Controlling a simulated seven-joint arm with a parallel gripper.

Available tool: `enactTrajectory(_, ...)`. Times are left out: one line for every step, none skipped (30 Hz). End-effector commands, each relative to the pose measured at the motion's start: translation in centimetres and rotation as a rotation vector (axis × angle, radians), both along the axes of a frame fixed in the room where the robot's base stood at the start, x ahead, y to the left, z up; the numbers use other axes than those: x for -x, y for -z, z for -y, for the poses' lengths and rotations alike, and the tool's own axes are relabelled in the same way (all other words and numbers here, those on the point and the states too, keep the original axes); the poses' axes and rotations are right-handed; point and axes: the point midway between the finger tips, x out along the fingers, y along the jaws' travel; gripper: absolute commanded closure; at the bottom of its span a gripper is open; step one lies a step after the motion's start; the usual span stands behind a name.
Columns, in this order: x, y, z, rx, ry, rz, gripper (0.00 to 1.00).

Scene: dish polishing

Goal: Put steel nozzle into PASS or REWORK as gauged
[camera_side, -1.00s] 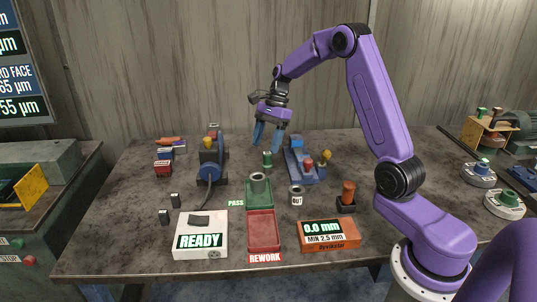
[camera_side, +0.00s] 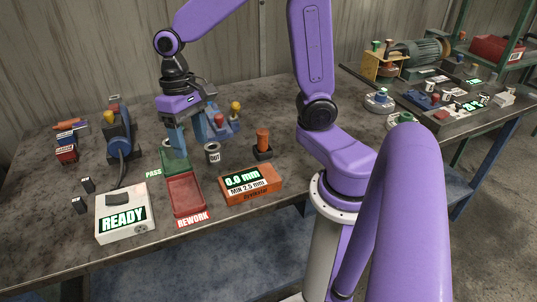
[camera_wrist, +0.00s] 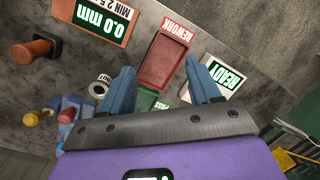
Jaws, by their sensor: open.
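My gripper (camera_side: 176,148) is open and low over the green PASS tray (camera_side: 176,164). In the wrist view, my gripper (camera_wrist: 160,70) has its two blue fingers apart with nothing seen between them but the trays. The PASS tray (camera_wrist: 147,98) is partly hidden by my gripper there. I cannot make out the steel nozzle; my gripper may cover it. The red REWORK tray (camera_side: 186,195) is empty, just in front of the PASS tray. A grey ring-shaped piece marked OUT (camera_side: 212,154) stands to the right. An orange gauge (camera_side: 250,186) reads 0.0 mm, MIN 2.5 mm.
A white box (camera_side: 124,212) showing READY stands at front left. A blue machine (camera_side: 119,137) with a hose is at the left, and a blue fixture (camera_side: 216,124) is behind the trays. An orange-handled tool (camera_side: 262,143) stands behind the gauge.

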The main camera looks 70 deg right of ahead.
Motion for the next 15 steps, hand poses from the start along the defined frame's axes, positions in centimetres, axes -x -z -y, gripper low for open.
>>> enactTrajectory(1.8, -0.1, -0.4, 0.003, -0.102, 0.018, 0.38)
enactTrajectory(2.7, -0.2, -0.6, 0.005, -0.162, 0.029, 0.38)
enactTrajectory(4.0, -0.2, -0.7, 0.008, -0.245, 0.043, 0.38)
enactTrajectory(5.0, -0.2, -0.8, 0.009, -0.306, 0.052, 0.38)
enactTrajectory(6.0, -0.2, -0.9, 0.012, -0.367, 0.063, 0.38)
enactTrajectory(7.2, -0.1, -0.9, 0.014, -0.450, 0.077, 0.38)
enactTrajectory(8.1, -0.1, -0.8, 0.015, -0.509, 0.086, 0.38)
enactTrajectory(9.1, -0.1, -0.8, 0.016, -0.572, 0.097, 0.38)
enactTrajectory(10.3, 0.0, -0.6, 0.017, -0.654, 0.110, 0.38)
enactTrajectory(11.1, 0.1, -0.5, 0.018, -0.714, 0.120, 0.38)
enactTrajectory(12.0, 0.2, -0.3, 0.018, -0.772, 0.129, 0.38)
enactTrajectory(13.0, 0.3, -0.1, 0.020, -0.847, 0.142, 0.38)
enactTrajectory(13.6, 0.3, 0.1, 0.019, -0.898, 0.150, 0.38)
enactTrajectory(14.3, 0.4, 0.3, 0.019, -0.947, 0.158, 0.38)
enactTrajectory(15.0, 0.5, 0.5, 0.019, -1.007, 0.168, 0.38)
